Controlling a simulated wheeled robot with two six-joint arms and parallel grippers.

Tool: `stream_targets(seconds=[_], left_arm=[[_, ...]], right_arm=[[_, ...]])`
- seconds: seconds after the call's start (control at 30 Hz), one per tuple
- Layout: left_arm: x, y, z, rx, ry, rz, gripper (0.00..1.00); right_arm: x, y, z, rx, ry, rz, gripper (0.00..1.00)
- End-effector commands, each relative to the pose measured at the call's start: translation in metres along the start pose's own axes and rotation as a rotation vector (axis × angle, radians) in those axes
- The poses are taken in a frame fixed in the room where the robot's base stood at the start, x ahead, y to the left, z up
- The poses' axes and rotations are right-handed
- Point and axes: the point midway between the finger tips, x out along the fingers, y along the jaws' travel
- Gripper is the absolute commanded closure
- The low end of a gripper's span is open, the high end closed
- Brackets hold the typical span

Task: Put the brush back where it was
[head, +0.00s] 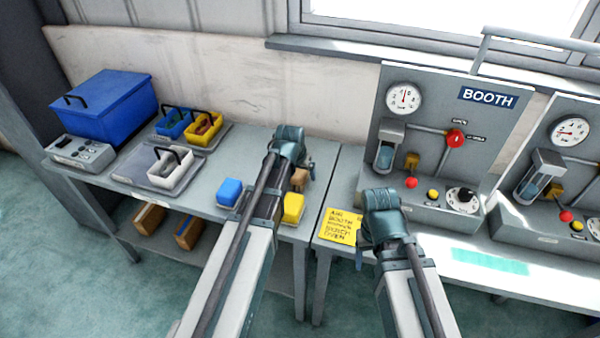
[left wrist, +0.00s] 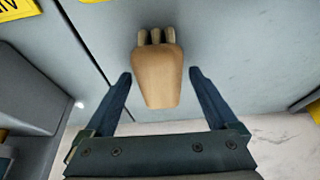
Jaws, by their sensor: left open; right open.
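The brush (left wrist: 159,72) shows in the left wrist view as a tan wooden block with pale bristle-like tufts at its far end. In the head view the brush (head: 300,178) shows partly, on the grey table beside my left gripper (head: 290,152). My left gripper (left wrist: 160,76) is open, with one finger on each side of the brush in the picture. I cannot tell whether the fingers touch it. My right gripper (head: 380,222) is open in front of the booth panel; its fingers are hard to see in the head view.
A blue block (head: 230,192) and a yellow block (head: 293,208) lie near the table's front edge. A yellow note (head: 338,227) lies by the booth panel (head: 440,130). A blue box (head: 108,103), a grey control box (head: 80,152) and small caddies on trays (head: 157,178) stand left.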

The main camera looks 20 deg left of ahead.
Motion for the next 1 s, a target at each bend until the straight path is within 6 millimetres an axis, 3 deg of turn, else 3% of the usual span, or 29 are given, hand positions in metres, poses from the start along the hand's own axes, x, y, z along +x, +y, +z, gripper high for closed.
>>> stream_targets(seconds=[0.27, 0.8, 1.0], left_arm=[[-0.025, 0.0, -0.002, 0.0, 0.0, 0.0, 0.08], [-0.11, 0.0, -0.002, 0.0, 0.0, 0.0, 0.08], [-0.123, 0.0, -0.001, 0.0, 0.0, 0.0, 0.08]], right_arm=[[-0.023, 0.002, 0.001, 0.0, 0.0, 0.0, 0.32], [-0.102, 0.01, 0.006, 0.0, 0.0, 0.0, 0.32], [-0.113, 0.011, 0.007, 0.0, 0.0, 0.0, 0.32]])
